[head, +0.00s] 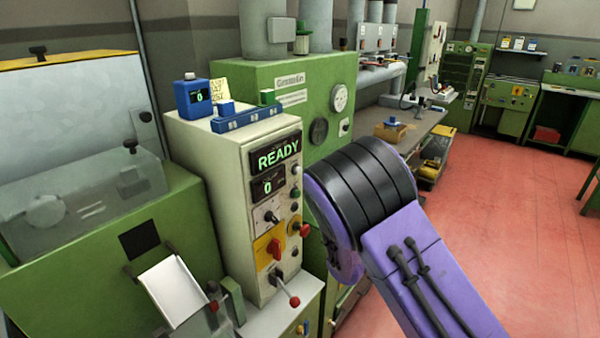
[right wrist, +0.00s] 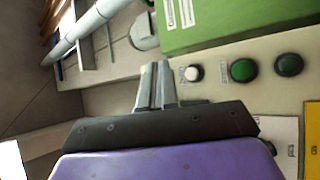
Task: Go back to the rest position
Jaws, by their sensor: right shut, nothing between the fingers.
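My right arm (head: 400,235), purple with a black ribbed joint, reaches in from the lower right of the head view, in front of the control cabinet's right side. Its gripper is hidden behind the arm there. In the right wrist view my right gripper (right wrist: 156,86) is shut and empty, its grey fingertips together. Beyond the fingertips is a beige panel with a white button (right wrist: 194,73) and two green buttons (right wrist: 243,69). I cannot tell whether the fingers touch the panel. My left gripper is in neither view.
The beige control cabinet (head: 225,185) shows READY and 0, with knobs and a red-tipped lever (head: 294,301). A green machine (head: 300,85) is behind; another with a clear cover (head: 75,205) is left. Red floor (head: 500,220) lies open right.

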